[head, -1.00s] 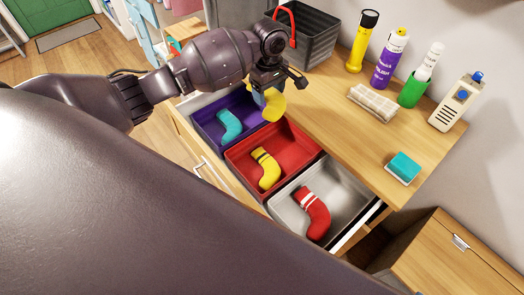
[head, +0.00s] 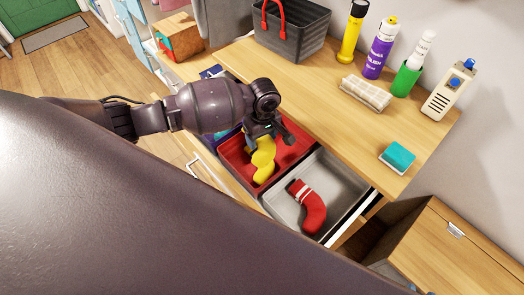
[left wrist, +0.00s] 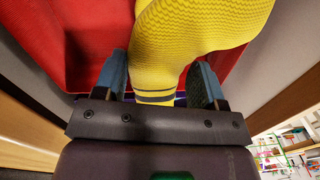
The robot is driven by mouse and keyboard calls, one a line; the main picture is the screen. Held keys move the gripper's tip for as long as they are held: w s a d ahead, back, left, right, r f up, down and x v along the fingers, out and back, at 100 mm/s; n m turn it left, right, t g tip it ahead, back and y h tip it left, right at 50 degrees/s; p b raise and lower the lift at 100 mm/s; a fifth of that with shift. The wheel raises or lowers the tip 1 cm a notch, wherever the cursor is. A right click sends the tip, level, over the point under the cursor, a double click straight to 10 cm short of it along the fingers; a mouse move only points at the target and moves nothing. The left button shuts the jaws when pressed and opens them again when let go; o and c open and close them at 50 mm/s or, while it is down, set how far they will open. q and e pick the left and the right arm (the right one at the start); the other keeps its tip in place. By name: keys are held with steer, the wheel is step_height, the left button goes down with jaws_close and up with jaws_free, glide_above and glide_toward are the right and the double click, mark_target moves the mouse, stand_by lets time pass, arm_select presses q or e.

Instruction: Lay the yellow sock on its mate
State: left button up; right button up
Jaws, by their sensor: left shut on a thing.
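My left gripper (head: 256,140) is shut on a yellow sock (head: 265,148), held by its cuff over the red tray (head: 292,152). The held sock (left wrist: 205,28) fills the top middle of the left wrist view, its dark-striped cuff between the fingers of my gripper (left wrist: 163,85). I cannot tell whether the two socks touch. My right gripper is not in view.
A grey tray (head: 340,180) in the open drawer holds a red sock (head: 309,206). The purple tray is mostly hidden behind my arm.

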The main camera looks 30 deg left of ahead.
arm_select(q)
step_height(320, 180, down, 3)
steer(key=shift+r, duration=0.1)
step_height(320, 180, down, 4)
steer(key=shift+f+b, duration=0.2)
steer(key=shift+b, duration=0.65)
steer(key=shift+f, duration=0.45)
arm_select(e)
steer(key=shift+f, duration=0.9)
arm_select(q)
steer(key=o, duration=0.9)
steer(key=shift+c, duration=0.2)
steer(key=shift+o, duration=0.3)
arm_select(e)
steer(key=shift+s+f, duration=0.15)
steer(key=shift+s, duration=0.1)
